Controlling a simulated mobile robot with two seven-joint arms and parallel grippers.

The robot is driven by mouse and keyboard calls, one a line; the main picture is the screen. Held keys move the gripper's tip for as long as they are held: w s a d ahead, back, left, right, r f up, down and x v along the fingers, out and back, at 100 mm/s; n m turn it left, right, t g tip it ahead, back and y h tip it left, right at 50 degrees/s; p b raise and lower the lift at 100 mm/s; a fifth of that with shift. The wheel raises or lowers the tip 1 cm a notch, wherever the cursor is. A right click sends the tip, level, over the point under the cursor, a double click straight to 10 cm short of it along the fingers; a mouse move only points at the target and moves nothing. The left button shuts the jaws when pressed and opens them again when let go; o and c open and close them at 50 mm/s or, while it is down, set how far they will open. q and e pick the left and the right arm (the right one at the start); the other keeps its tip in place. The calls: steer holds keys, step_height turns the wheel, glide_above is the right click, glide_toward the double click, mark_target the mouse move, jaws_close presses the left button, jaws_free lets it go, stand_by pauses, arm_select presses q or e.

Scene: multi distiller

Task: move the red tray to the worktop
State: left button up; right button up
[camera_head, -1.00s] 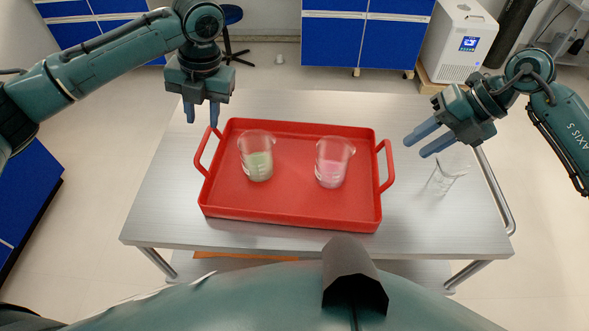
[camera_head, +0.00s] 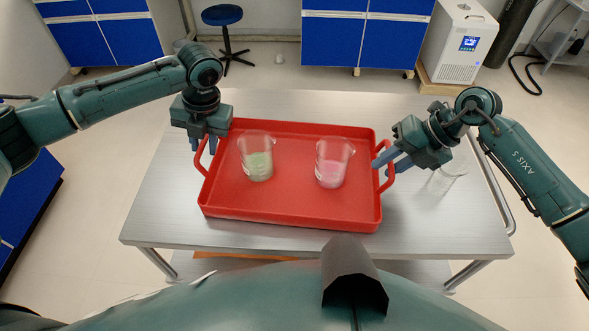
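The red tray (camera_head: 290,208) lies flat on a metal cart table (camera_head: 160,205). It has a handle loop at its left and right ends. On it stand a beaker with pale green contents (camera_head: 257,160) and a beaker with pink contents (camera_head: 332,165). My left gripper (camera_head: 203,147) points down at the left handle, fingers apart and around or just behind it. My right gripper (camera_head: 384,170) points left at the right handle, with its fingers apart by the handle's upper part. I cannot tell whether either touches the handle.
A clear empty glass beaker (camera_head: 443,181) stands on the cart right of the tray, close below my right gripper. Blue cabinets (camera_head: 365,40), a stool (camera_head: 222,16) and a white device (camera_head: 460,42) stand beyond the cart on the floor.

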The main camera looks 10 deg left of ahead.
arm_select(q)
jaws_close()
arm_select(e)
jaws_close()
arm_select(q)
steer(key=shift+r, duration=0.1)
arm_select(e)
steer(key=shift+r, duration=0.1)
